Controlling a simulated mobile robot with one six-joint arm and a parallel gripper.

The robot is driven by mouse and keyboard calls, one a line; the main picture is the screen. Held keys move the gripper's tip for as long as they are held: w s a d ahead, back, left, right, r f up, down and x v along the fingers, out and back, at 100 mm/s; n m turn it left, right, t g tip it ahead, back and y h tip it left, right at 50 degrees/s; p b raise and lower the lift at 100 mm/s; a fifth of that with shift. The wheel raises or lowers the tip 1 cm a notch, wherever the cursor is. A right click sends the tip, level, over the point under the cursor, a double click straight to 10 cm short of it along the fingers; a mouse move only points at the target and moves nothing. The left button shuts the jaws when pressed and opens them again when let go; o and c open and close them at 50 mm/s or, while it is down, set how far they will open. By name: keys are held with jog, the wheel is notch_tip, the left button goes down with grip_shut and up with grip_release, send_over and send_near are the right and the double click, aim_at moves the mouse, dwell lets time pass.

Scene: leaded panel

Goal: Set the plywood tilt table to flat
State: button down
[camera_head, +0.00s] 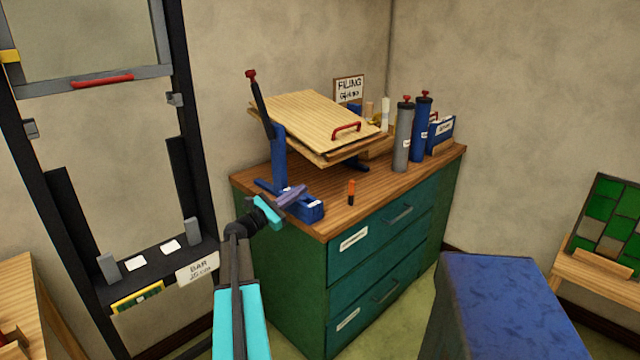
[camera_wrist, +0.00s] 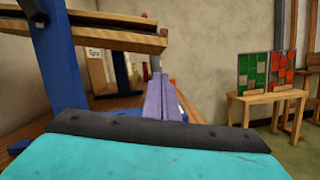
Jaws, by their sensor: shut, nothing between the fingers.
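The plywood tilt table (camera_head: 310,118) stands on the cabinet top. Its board has a red handle (camera_head: 346,128) near the front edge and sits tilted, lower toward the right. A dark lever with a red knob (camera_head: 251,73) rises at its left side from a blue stand (camera_head: 280,160). In the wrist view the edge of the board (camera_wrist: 110,35) and a blue post (camera_wrist: 55,60) show at upper left. My gripper (camera_head: 298,194) is shut and empty, in front of the blue base (camera_head: 312,210) and below the board. The wrist view shows its purple fingers (camera_wrist: 160,100) together.
The green cabinet (camera_head: 380,245) has a wooden top with an orange-and-black tool (camera_head: 351,192), a grey cylinder (camera_head: 403,140) and a blue cylinder (camera_head: 421,130). A dark frame (camera_head: 190,120) stands left. A blue block-like shape (camera_head: 495,300) is at lower right.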

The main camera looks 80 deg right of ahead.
jog(key=shift+w+f, duration=0.2)
jog(key=shift+f, duration=0.35)
jog(key=shift+w+f, duration=0.15)
jog(key=shift+f, duration=0.35)
jog(key=shift+d, duration=0.1)
jog(key=s+d+r+p, duration=0.3)
jog(key=s+d+r, duration=0.3)
jog(key=s, duration=0.1)
jog(key=shift+d+r, duration=0.15)
jog(key=shift+d, duration=0.1)
